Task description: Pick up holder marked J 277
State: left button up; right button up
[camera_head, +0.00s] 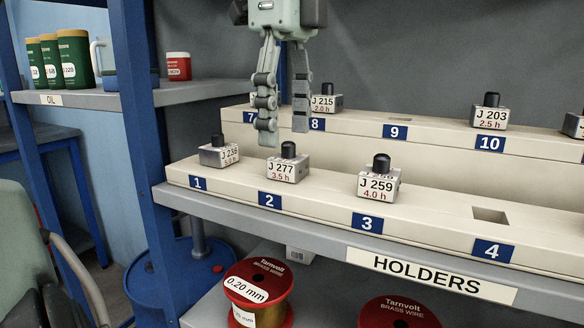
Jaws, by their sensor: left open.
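The holder marked J 277 (287,168) is a light metal block with a black knob on top and a label that also reads 3.5 h. It sits upright at slot 2 of the front rack row. My left gripper (284,140) hangs from the top with its fingers pointing down. It is open and empty, and its fingertips appear just above and slightly left of this holder in the picture. Its depth relative to the holder is hard to tell. My right gripper is not in view.
Neighbours are J 239 (219,152) at slot 1 and J 259 (379,182) at slot 3. Slot 4 (490,215) is empty. The back row holds J 215 (325,102) and J 203 (490,115). A blue shelf post (140,120) stands left.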

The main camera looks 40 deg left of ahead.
aim_at(288, 148)
pick_arm(q)
jog(key=f, duration=0.4)
jog(key=shift+w+a, duration=0.2)
jog(key=shift+w, duration=0.1)
jog(key=shift+f, duration=0.2)
jog(key=c, duration=0.7)
grip_shut()
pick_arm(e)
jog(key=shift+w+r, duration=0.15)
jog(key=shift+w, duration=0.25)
